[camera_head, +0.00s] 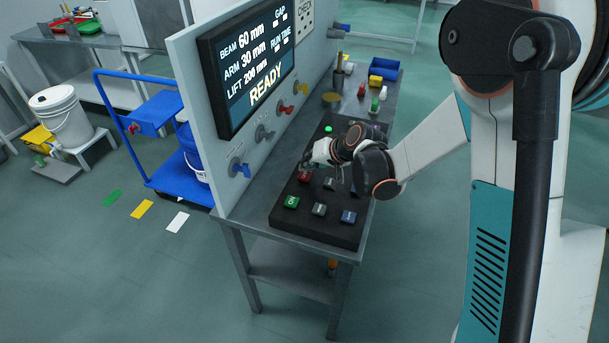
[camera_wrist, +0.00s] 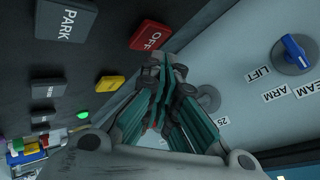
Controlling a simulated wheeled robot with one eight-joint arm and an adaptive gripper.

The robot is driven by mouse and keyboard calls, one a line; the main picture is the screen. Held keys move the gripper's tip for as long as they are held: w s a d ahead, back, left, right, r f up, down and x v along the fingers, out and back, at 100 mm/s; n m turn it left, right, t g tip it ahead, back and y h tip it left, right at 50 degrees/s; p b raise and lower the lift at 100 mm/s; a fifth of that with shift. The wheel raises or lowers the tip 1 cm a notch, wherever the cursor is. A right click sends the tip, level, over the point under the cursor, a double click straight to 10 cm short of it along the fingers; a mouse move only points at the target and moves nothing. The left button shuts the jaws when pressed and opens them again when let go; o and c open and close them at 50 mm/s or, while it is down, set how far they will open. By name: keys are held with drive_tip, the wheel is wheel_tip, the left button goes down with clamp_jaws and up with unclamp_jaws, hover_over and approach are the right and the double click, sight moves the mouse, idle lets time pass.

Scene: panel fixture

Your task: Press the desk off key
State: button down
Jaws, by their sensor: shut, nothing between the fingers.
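The red OFF key (camera_head: 304,176) sits on the black key desk, behind the green ON key. It also shows in the wrist view (camera_wrist: 149,37), with its label readable and its top uncovered. My gripper (camera_head: 306,164) is shut and empty, its fingertips close to the OFF key on the wall-panel side. In the wrist view the closed fingertips (camera_wrist: 168,66) appear just below and beside the key's edge. I cannot tell whether they touch it or how high they are above the desk. The black key desk (camera_head: 325,232) lies on a grey table.
Around it are the green ON key (camera_head: 291,202), grey key (camera_head: 319,209), blue key (camera_head: 348,217), PARK key (camera_wrist: 66,18) and yellow key (camera_wrist: 110,84). A green lamp (camera_head: 328,128) glows. The upright panel (camera_head: 232,152) with knobs stands close beside; its screen (camera_head: 250,62) reads READY.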

sight(307, 173)
drive_tip(key=shift+f, duration=0.15)
drive_tip(key=shift+f+b, duration=0.25)
drive_tip(key=shift+b, duration=0.15)
drive_tip(key=shift+f+b, duration=0.45)
idle(0.5)
drive_tip(key=shift+r, duration=0.15)
drive_tip(key=shift+r+p, duration=0.55)
drive_tip(key=shift+r, duration=0.2)
drive_tip(key=shift+r+p, duration=1.6)
drive_tip(key=shift+r, duration=0.85)
